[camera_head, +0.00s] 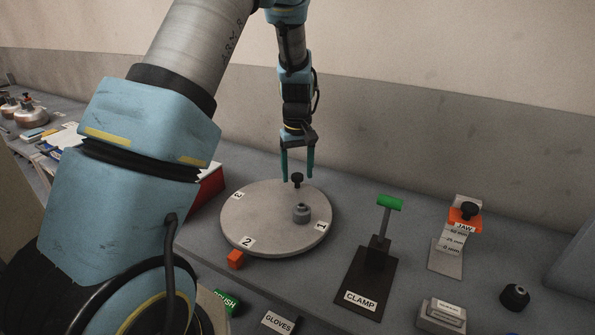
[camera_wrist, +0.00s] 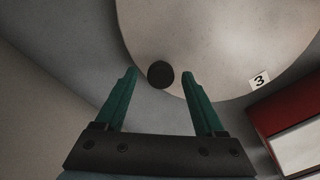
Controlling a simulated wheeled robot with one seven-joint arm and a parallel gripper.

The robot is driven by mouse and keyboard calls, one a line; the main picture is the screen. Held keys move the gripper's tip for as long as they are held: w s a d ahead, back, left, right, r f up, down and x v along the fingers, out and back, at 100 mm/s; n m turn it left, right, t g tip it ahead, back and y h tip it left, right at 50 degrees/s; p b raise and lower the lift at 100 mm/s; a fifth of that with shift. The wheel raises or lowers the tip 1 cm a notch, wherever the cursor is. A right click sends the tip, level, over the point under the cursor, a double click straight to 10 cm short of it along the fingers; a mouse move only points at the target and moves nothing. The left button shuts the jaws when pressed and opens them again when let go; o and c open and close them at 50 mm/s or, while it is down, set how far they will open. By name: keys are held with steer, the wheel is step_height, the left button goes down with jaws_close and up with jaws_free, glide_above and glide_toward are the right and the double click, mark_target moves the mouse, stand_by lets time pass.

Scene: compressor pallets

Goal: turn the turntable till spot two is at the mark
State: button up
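The round grey turntable (camera_head: 262,225) lies on the bench, with labels 1 (camera_head: 321,227), 2 (camera_head: 247,241) and 3 (camera_head: 238,196) near its rim. Label 2 is at the near-left rim, close to an orange block (camera_head: 235,260) just outside it; I cannot tell for sure that this block is the mark. A black knob (camera_head: 297,179) stands at the far rim. My gripper (camera_head: 298,173) points down there, open, with its green fingers either side of the knob (camera_wrist: 160,74) in the wrist view. Gaps show on both sides; the exact height is unclear.
A grey stepped cylinder (camera_head: 301,214) stands on the turntable. A clamp stand with green handle (camera_head: 389,202) and a jaw stand (camera_head: 447,258) are at right. A red box (camera_head: 208,188) is close at left, also in the wrist view (camera_wrist: 285,120).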

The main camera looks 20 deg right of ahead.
step_height(320, 180, up, 11)
steer(key=b, duration=0.2)
steer(key=shift+b, duration=0.3)
steer(key=shift+f, duration=0.1)
steer(key=s+a+f, duration=0.1)
steer(key=s+a, duration=0.4)
steer(key=a, duration=0.3)
steer(key=s+a+f+m+t, duration=0.1)
steer(key=s+a, duration=0.3)
steer(key=a, duration=0.4)
steer(key=s+a+f, duration=0.2)
steer(key=s+a, duration=0.3)
steer(key=a, duration=0.3)
steer(key=shift+s+a+f+m+t, duration=0.15)
steer(key=shift+s+a+m+t, duration=0.15)
steer(key=shift+a, duration=0.1)
